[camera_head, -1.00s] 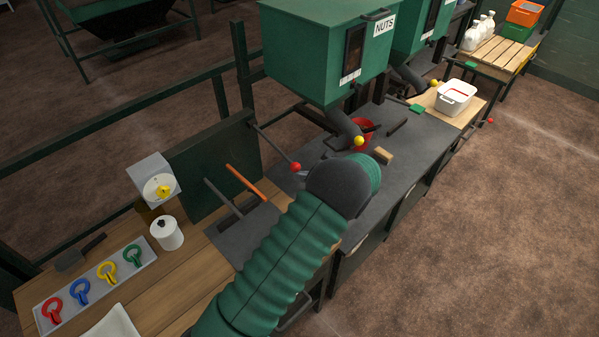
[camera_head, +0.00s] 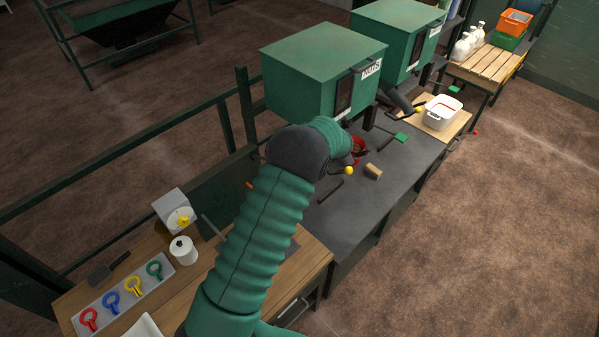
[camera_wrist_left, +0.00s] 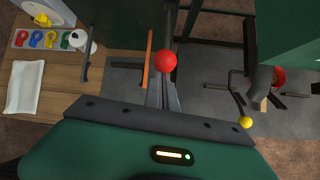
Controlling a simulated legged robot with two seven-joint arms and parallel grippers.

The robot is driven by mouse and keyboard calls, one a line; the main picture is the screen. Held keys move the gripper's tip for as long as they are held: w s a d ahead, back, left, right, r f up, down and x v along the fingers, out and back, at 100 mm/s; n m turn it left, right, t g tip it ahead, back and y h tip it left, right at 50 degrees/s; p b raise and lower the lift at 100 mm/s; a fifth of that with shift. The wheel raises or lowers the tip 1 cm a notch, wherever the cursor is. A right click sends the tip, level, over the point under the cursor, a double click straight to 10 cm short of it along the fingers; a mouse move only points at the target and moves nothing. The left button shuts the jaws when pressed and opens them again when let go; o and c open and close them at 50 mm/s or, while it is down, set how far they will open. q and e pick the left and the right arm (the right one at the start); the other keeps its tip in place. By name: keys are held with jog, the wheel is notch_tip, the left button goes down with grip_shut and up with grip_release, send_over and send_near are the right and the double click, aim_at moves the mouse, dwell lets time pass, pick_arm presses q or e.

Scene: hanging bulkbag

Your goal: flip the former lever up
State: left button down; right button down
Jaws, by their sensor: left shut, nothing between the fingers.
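The lever with a red ball knob (camera_wrist_left: 166,61), which looks like the former lever, shows in the left wrist view with its dark rod running up from the knob. My left gripper (camera_wrist_left: 162,84) is shut and empty, its grey fingertips right at the lower side of the knob. I cannot tell whether they touch it. In the head view my green left arm covers the knob and the left gripper. My right gripper is in neither view.
A lever with a yellow knob (camera_head: 348,171) sits under the green NUTS hopper (camera_head: 322,70), near a red bucket (camera_head: 359,149). An orange-handled bar (camera_wrist_left: 148,60) lies left of the red knob. A wooden block (camera_head: 373,172) stands on the dark bench (camera_head: 350,205).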

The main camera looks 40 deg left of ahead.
pick_arm(q)
jog(key=shift+w+a+r+p, duration=0.2)
jog(key=shift+a+r, duration=0.1)
jog(key=shift+r, duration=0.2)
jog(key=shift+w+a+r+p, duration=0.15)
jog(key=shift+a+r, duration=0.15)
jog(key=shift+r, duration=0.2)
jog(key=shift+s, duration=0.1)
jog(key=s+d+f+b, duration=0.1)
jog(key=d+f, duration=0.2)
jog(key=f, duration=0.1)
jog(key=d+r+b, duration=0.3)
jog(key=r+b, duration=0.1)
jog(key=r, duration=0.5)
jog(key=shift+d+r, duration=0.35)
jog(key=shift+d, duration=0.05)
